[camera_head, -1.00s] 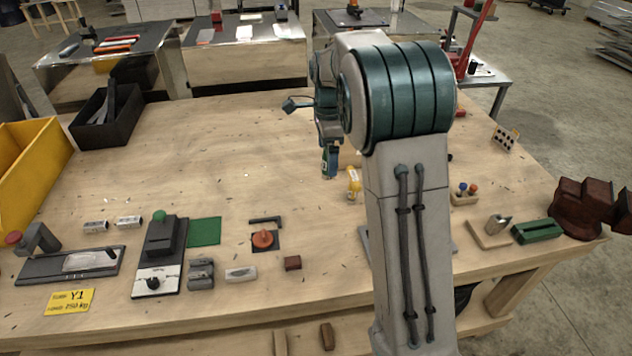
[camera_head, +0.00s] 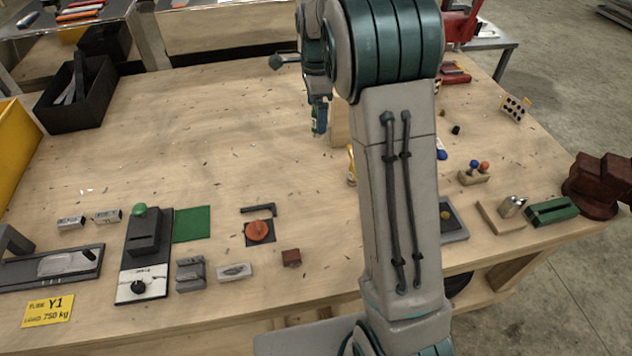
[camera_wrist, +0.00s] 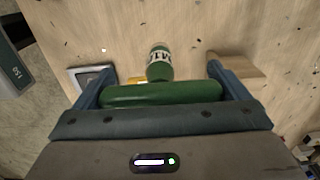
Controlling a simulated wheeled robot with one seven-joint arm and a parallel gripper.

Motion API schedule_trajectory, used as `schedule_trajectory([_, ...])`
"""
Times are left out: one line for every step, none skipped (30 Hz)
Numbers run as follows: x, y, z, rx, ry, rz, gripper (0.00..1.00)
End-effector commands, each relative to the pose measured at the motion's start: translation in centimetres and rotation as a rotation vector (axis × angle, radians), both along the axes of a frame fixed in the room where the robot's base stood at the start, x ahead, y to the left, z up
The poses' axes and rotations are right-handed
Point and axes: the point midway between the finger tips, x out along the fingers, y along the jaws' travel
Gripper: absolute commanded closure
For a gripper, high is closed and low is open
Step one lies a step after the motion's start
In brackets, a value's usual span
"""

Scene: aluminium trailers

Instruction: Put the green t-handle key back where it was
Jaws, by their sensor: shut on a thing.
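The green t-handle key (camera_wrist: 160,95) is between the fingers of my gripper (camera_wrist: 160,74) in the wrist view. I cannot tell which spot the key came from.
A wooden block (camera_wrist: 240,68) and a grey-framed tray (camera_wrist: 86,78) lie near the fingers. A yellow object (camera_head: 350,163) stands beside my arm. A black bin (camera_head: 83,112), a green-knobbed box (camera_head: 146,250) and an orange knob (camera_head: 258,230) are leftward.

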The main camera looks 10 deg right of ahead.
Motion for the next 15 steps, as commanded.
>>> schedule_trajectory([0.0, 0.0, -1.0, 0.0, 0.0, 0.001, 0.47])
schedule_trajectory([0.0, 0.1, -1.3, 0.0, 0.0, 0.001, 0.47])
schedule_trajectory([0.0, 0.1, -1.9, 0.0, 0.0, 0.001, 0.47])
schedule_trajectory([0.0, 0.1, -2.2, 0.0, 0.0, 0.001, 0.47])
schedule_trajectory([0.0, 0.1, -2.5, 0.0, 0.0, 0.002, 0.47])
schedule_trajectory([0.0, 0.1, -3.1, 0.0, 0.0, 0.002, 0.47])
schedule_trajectory([0.0, 0.1, -3.6, 0.0, 0.0, 0.002, 0.47])
schedule_trajectory([0.0, 0.1, -4.0, 0.0, 0.0, 0.002, 0.47])
schedule_trajectory([0.0, 0.1, -4.5, 0.0, 0.0, 0.002, 0.47])
schedule_trajectory([0.0, 0.1, -5.2, 0.0, 0.0, 0.002, 0.47])
schedule_trajectory([0.0, 0.1, -5.6, 0.0, 0.0, 0.002, 0.47])
schedule_trajectory([0.0, 0.1, -6.2, 0.0, 0.0, 0.003, 0.47])
schedule_trajectory([0.0, 0.1, -6.6, 0.0, 0.0, 0.003, 0.47])
schedule_trajectory([0.0, 0.1, -6.9, 0.0, 0.0, 0.003, 0.47])
schedule_trajectory([0.0, 0.2, -7.2, 0.0, 0.0, 0.003, 0.47])
